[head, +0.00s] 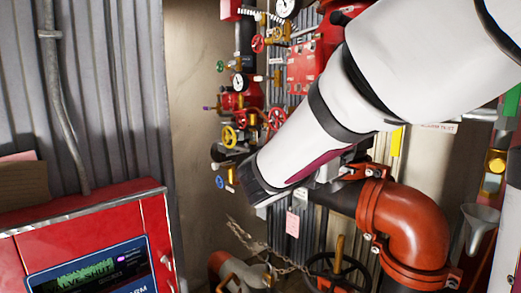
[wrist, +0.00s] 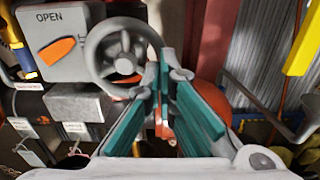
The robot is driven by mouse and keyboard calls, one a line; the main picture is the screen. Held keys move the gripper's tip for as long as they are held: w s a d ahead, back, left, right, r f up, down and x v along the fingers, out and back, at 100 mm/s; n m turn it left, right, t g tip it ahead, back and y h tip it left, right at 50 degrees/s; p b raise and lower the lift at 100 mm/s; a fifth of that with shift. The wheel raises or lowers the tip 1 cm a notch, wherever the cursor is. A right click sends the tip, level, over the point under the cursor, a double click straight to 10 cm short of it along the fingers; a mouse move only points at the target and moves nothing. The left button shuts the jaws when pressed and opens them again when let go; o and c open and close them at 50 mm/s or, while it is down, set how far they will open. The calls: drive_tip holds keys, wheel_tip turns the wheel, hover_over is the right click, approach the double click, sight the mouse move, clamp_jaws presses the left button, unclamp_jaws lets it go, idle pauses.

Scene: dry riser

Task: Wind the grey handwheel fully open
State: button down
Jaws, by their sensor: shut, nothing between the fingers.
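The grey handwheel (wrist: 101,62) is in the wrist view, left of centre, with a spoked middle and a round hub. It is mounted on a grey box (wrist: 48,28) marked OPEN, with a slanted orange pointer (wrist: 57,51). My gripper (wrist: 165,72) has teal finger pads; its fingers are shut and empty. The fingertips are at the right side of the wheel's rim in the picture; I cannot tell whether they touch it. In the head view my white arm hides the handwheel and the gripper.
A large orange-red pipe elbow (head: 415,225) stands right of my arm. A black handwheel (head: 338,272) is low in front. Small coloured valves and gauges, including a yellow wheel (head: 229,137), line the back. A red cabinet (head: 90,215) with a screen is at left.

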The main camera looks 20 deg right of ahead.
drive_tip(key=shift+w+d, duration=0.15)
drive_tip(key=shift+d, duration=0.35)
